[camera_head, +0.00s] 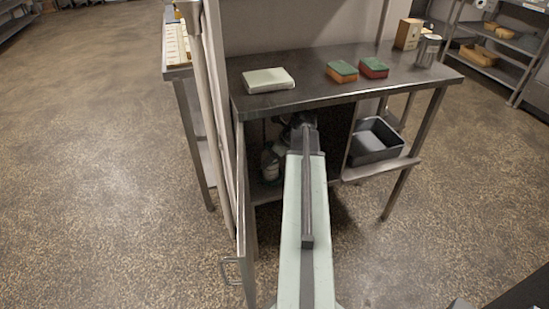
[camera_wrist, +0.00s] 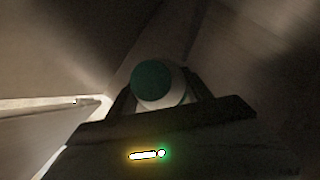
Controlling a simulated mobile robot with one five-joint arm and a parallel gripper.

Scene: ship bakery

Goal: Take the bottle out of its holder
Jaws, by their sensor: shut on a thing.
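A bottle with a round dark green cap (camera_wrist: 153,82) and a pale body shows end-on in the wrist view. My gripper (camera_wrist: 158,92) is shut on it, one finger at each side. In the head view my arm reaches into the dark space under the metal table, and the end of my gripper is hard to make out there. A pale bottle-like thing (camera_head: 269,163) shows left of my arm under the table; I cannot tell whether it is the held one. The holder cannot be made out in either view.
An open metal door (camera_head: 241,205) stands close left of my arm. The table top (camera_head: 320,88) above carries a white block (camera_head: 268,80) and two sponges (camera_head: 342,71) (camera_head: 373,68). A dark bin (camera_head: 375,141) sits on the lower shelf at right. The floor around is clear.

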